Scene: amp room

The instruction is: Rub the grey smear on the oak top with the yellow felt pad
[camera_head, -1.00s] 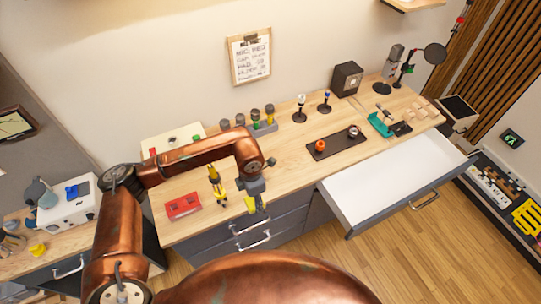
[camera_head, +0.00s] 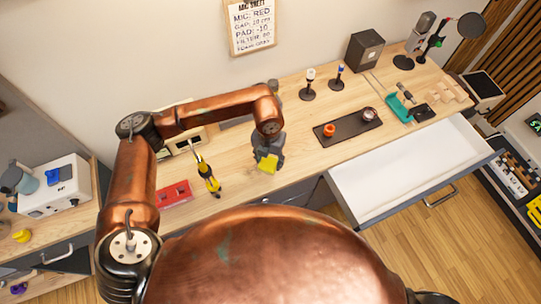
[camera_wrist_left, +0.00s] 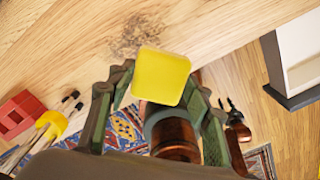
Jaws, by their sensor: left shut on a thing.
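My left gripper (camera_head: 267,157) is over the front part of the oak top (camera_head: 300,163), shut on the yellow felt pad (camera_head: 267,165). In the left wrist view the pad (camera_wrist_left: 160,76) shows as a rounded yellow square between the fingers. The grey smear (camera_wrist_left: 137,36) is a speckled patch on the oak, just beyond the pad's far edge in that view. The pad may hide part of it. Whether the pad touches the wood I cannot tell. In the head view the smear is not visible. My right gripper is not in view.
A red block (camera_head: 175,194) and a yellow-and-black tool (camera_head: 207,178) stand left of the gripper. A dark tray (camera_head: 347,128) with small items lies to the right. A white drawer (camera_head: 410,170) is pulled open at the front right. Bare oak lies between gripper and tray.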

